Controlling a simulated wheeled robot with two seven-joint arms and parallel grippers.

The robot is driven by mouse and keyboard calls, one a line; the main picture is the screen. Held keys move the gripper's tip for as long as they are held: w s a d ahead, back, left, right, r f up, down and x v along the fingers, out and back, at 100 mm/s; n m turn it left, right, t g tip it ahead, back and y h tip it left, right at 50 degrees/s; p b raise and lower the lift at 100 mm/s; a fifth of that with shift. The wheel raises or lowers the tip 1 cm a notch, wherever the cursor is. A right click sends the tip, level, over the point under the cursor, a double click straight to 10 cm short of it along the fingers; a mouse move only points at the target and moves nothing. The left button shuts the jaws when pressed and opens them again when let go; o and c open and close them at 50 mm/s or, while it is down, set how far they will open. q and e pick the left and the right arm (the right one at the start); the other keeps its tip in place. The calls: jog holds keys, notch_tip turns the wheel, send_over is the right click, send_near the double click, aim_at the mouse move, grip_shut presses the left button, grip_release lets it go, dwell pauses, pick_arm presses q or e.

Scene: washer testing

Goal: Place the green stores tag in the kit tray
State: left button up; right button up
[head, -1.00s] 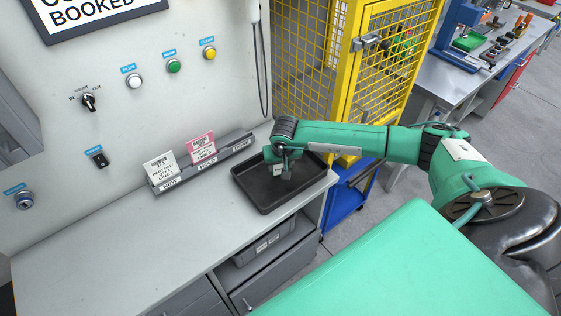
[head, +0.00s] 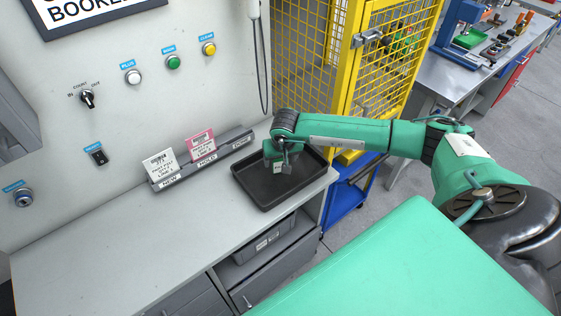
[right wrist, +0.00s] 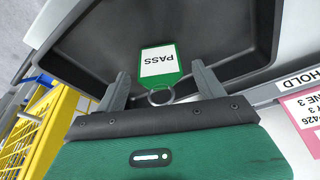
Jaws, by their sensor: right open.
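The green stores tag (right wrist: 160,64) has a white face reading PASS and a ring at its near end. In the right wrist view it appears flat on the floor of the black kit tray (right wrist: 236,68). The tray also shows in the head view (head: 268,201), on the grey worktop. My right gripper (right wrist: 163,82) is open over the tray, its fingers on either side of the tag's ring and apart from it. In the head view my right gripper (head: 282,167) hides part of the tray. My left gripper is not in view.
A rack (head: 203,162) labelled NEW, HOLD and DONE stands left of the tray, holding a white card (head: 160,168) and a pink card (head: 201,146). A yellow mesh cage (head: 310,60) stands behind. The worktop's left part (head: 95,235) is clear.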

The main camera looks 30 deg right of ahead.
jog(key=b+v, duration=0.3)
jog(key=v, duration=0.7)
jog(key=shift+r, duration=0.2)
jog(key=shift+s, duration=0.15)
